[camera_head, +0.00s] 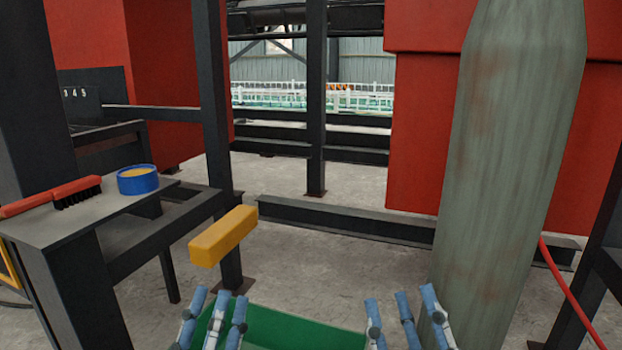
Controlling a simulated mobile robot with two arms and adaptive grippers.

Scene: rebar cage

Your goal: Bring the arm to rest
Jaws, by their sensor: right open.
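My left gripper (217,300) shows at the bottom of the head view, left of centre, with its blue-grey fingers pointing up. Its fingers overlap the left part of a green surface, and I cannot tell how far they are spread or whether they touch it. My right gripper (402,300) is at the bottom right of centre. It is open, with gaps between its fingers and nothing seen in it. The arms behind both grippers are out of the picture.
A grey table (75,222) at the left bears a red-handled brush (50,197) and a blue round tin (137,180). A yellow block (224,236) is in front of a dark post. A green tray-like surface (300,328) lies between my grippers. A large grey-green column (508,170) stands at the right.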

